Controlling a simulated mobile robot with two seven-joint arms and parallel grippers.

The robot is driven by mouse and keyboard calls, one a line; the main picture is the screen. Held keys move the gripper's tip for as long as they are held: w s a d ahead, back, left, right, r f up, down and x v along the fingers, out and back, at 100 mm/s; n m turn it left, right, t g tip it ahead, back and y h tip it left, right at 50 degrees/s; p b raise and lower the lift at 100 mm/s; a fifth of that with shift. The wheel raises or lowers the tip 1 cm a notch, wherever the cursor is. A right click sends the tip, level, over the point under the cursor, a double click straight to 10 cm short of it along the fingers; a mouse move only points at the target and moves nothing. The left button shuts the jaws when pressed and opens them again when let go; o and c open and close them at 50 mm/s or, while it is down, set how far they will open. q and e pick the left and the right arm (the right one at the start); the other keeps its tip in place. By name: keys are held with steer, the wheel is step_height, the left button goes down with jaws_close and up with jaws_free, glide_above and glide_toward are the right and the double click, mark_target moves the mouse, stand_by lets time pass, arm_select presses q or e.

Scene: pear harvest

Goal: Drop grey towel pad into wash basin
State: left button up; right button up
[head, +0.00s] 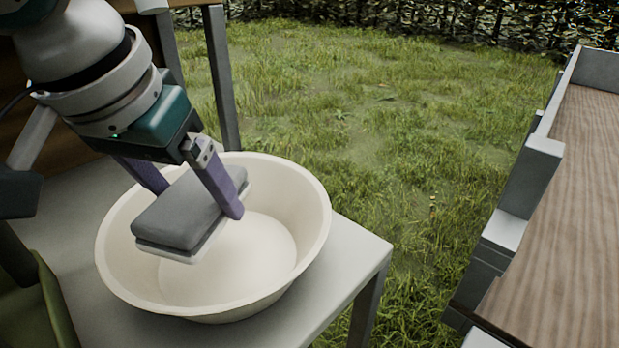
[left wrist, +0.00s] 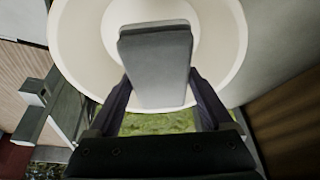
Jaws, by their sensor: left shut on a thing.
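The grey towel pad (head: 184,212) has a dark grey top and a paler layer beneath. My left gripper (head: 191,196) is shut on it, with one purple finger at each side. The pad is over the cream wash basin (head: 313,232), within its rim as seen in the head view. In the left wrist view the pad (left wrist: 156,62) sits between the fingers (left wrist: 160,100), with the basin (left wrist: 232,45) behind it. The basin's visible inside is empty. Whether the pad touches the basin is hard to tell. My right gripper is not in view.
The basin stands on a light grey table (head: 345,262) with its corner at the right. A wooden-topped bench or cart (head: 570,220) with grey side rails stands at the far right. Grass lies between them. A green thing (head: 55,300) is at the lower left.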

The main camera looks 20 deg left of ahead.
arm_select(q)
steer(key=shift+f, duration=0.1)
steer(key=o, duration=1.1)
steer(key=p+v, duration=0.1)
steer(key=v, duration=0.9)
steer(key=shift+p, duration=0.3)
